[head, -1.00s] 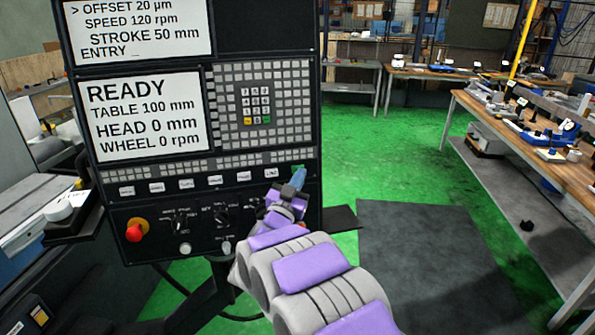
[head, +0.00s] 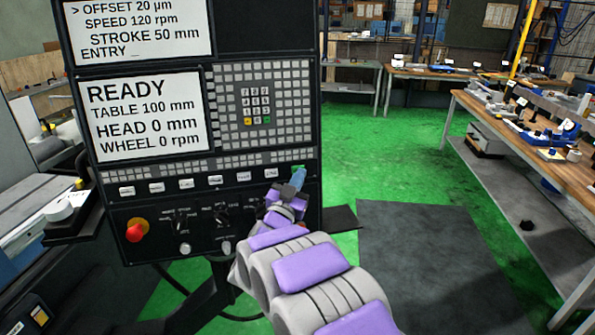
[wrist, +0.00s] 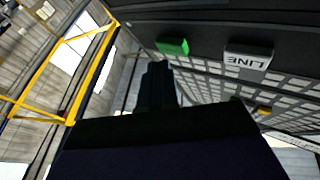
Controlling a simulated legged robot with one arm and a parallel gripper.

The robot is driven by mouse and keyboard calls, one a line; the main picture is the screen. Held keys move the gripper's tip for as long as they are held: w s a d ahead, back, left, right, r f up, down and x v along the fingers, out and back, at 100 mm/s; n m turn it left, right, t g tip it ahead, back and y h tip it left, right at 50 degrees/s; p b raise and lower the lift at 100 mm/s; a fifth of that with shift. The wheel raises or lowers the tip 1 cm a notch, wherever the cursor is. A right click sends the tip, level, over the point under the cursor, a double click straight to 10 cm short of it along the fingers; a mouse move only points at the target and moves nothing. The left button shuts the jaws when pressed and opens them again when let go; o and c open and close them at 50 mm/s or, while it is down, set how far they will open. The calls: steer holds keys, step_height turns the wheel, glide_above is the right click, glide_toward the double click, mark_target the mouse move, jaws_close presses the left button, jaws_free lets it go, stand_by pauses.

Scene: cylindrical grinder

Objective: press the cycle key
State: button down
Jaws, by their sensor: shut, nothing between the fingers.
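The control panel (head: 140,205) stands in front of me with a row of labelled keys. A green key (head: 298,168) sits at the right end of that row, mostly hidden behind my gripper (head: 297,180); no lettering on it is readable. In the wrist view the green key (wrist: 172,46) stands out from the panel, beside the white LINE key (wrist: 247,62). My gripper is shut and empty, its dark fingertips (wrist: 157,70) pointing towards the panel close to the green key. I cannot tell whether they touch it.
The upper screen reads OFFSET 20 µm and the lower screen (head: 140,115) reads READY, WHEEL 0 rpm. A red emergency button (head: 134,233) and several knobs sit below the keys. A keypad (head: 256,106) is above.

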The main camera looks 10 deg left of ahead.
steer(key=shift+w+r, duration=0.1)
steer(key=shift+w, duration=0.25)
